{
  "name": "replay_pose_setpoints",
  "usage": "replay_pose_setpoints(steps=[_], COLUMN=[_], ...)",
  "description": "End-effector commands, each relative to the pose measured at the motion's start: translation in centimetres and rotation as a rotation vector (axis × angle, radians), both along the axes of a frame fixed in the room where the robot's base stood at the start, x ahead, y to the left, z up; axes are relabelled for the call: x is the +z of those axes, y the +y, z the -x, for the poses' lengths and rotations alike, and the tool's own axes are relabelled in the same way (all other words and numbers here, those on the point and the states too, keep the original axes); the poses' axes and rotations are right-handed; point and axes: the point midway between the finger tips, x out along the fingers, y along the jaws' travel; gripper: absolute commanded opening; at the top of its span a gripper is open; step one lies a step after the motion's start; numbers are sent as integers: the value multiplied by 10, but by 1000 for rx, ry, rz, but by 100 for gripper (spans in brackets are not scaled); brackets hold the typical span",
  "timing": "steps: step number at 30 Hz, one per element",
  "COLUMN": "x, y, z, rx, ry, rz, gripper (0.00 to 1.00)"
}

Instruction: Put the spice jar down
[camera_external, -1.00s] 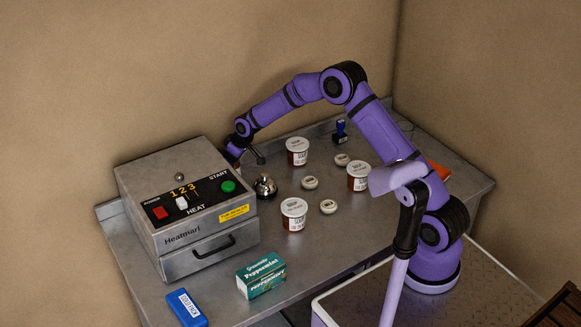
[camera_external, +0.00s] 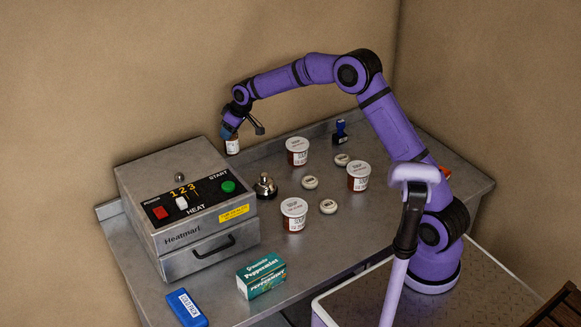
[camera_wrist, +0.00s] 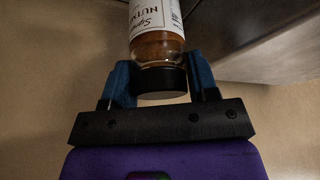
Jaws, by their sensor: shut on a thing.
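The spice jar (camera_external: 232,146) is small, with a white label and brown contents. In the wrist view the jar (camera_wrist: 158,45) shows a label reading "NUT…" and a black cap between the blue fingers. My gripper (camera_external: 229,131) is shut on the jar at its cap end. In the external view it holds the jar in the air, label end down, behind the right rear of the Heatmart heater (camera_external: 188,215). The jar appears clear of the steel counter (camera_external: 340,235). Part of the cap is hidden by the fingers.
A call bell (camera_external: 265,187) stands right of the heater. Several labelled tubs, one nearest the front (camera_external: 294,214), and small round lids (camera_external: 328,207) are spread over the counter. A dark blue stamp (camera_external: 340,132) stands at the back. A Peppermint box (camera_external: 261,275) and blue pack (camera_external: 187,307) are in front.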

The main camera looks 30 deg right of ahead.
Motion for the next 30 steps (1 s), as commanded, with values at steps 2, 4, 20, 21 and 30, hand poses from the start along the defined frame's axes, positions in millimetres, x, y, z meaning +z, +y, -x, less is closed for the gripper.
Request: replay_pose_setpoints(steps=[2,4,20,21,30], x=[17,16,23,23,24], y=[0,-15,-186,-204,-329], z=[-1,0,31,37,102], rx=[0,-21,-297,-327,-567], ry=[-4,0,1,1,2], rz=[-1,2,13,13,16], gripper=[20,20,20,20,20])
